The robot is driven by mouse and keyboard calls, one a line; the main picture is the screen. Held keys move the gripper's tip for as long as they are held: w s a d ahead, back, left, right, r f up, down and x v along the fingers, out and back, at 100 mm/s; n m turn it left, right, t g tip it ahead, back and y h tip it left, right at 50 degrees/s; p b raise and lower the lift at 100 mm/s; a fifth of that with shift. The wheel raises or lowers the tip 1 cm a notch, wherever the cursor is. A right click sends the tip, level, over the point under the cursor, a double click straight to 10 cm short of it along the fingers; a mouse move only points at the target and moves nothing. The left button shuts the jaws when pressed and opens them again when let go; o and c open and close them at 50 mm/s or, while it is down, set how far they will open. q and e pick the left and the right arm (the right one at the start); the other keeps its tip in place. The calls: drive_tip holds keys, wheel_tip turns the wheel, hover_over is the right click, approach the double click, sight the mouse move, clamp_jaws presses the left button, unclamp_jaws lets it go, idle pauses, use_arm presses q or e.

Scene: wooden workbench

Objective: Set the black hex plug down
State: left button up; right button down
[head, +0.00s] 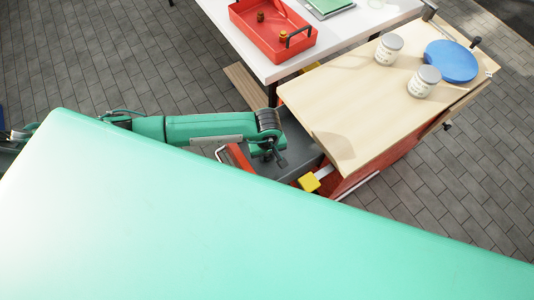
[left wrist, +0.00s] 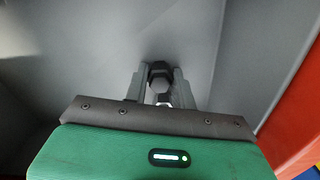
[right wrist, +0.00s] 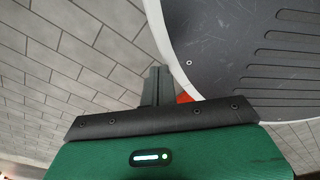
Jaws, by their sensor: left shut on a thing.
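My left gripper (left wrist: 161,88) is shut on the black hex plug (left wrist: 159,74), which shows between the fingertips in the left wrist view. Behind the plug is a plain grey surface; I cannot tell whether the plug touches it. In the head view, my left gripper (head: 276,160) points down over a dark grey tray-like area (head: 298,136) beside the wooden bench top (head: 345,105). The plug cannot be made out there. My right gripper (right wrist: 157,84) has its fingers together with nothing seen between them, over the paved floor. It is not in the head view.
Two pale jars (head: 389,49) and a blue disc (head: 450,62) stand on the bench top. A red tray (head: 272,52) sits on a white table behind. A red wall (left wrist: 296,112) rises close to the right of my left gripper. A yellow block (head: 309,182) is near the bench corner.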

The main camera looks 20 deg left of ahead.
use_arm(q)
drive_tip(key=o, duration=0.8)
drive_tip(key=shift+o, duration=1)
use_arm(e)
drive_tip(key=shift+w+a+r, duration=0.2)
drive_tip(key=shift+w+a, duration=0.25)
drive_tip(key=shift+a, duration=0.3)
use_arm(q)
drive_tip(key=shift+r+p, duration=0.2)
drive_tip(key=shift+p, duration=0.1)
wheel_tip(320, 180, up, 4)
drive_tip(key=shift+w+r, duration=0.1)
drive_tip(key=shift+r, duration=0.1)
wheel_tip(320, 180, up, 8)
drive_tip(key=b, duration=0.1)
drive_tip(key=shift+f, duration=0.25)
use_arm(e)
drive_tip(key=shift+w+d, duration=0.35)
drive_tip(key=shift+w, duration=0.05)
drive_tip(key=shift+s+a+f, duration=0.1)
drive_tip(key=shift+s+a, duration=0.1)
drive_tip(key=shift+a, duration=0.05)
